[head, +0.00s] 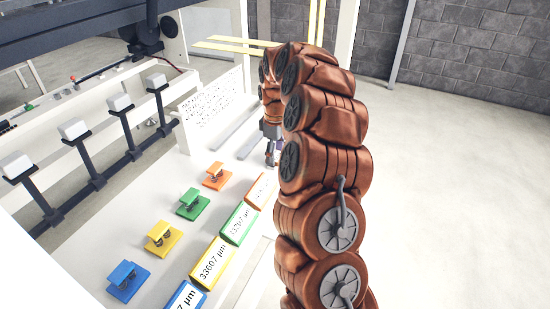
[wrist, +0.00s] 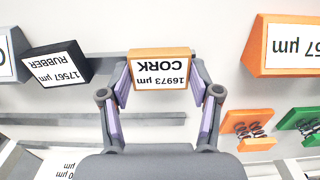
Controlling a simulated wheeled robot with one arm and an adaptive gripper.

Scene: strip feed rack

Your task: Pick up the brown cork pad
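The brown cork pad (wrist: 160,53) is a block with a white label reading CORK and 16973 µm, upside down in the wrist view. It is at the upper middle, by a grey rail. My gripper (wrist: 160,72) is open, with its two purple-lined fingers on either side of the pad, tips close to its left and right edges. I cannot tell whether they touch it. In the head view my gripper (head: 271,158) points down over the white table, partly behind my arm, and I cannot make out the pad.
The black rubber pad (wrist: 60,65) stands just left of the cork pad. A larger orange labelled block (wrist: 255,50), an orange plate (wrist: 250,125) and a green plate (wrist: 300,122) are to the right. Blue (head: 125,283) and yellow (head: 162,240) plates show on the table in the head view.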

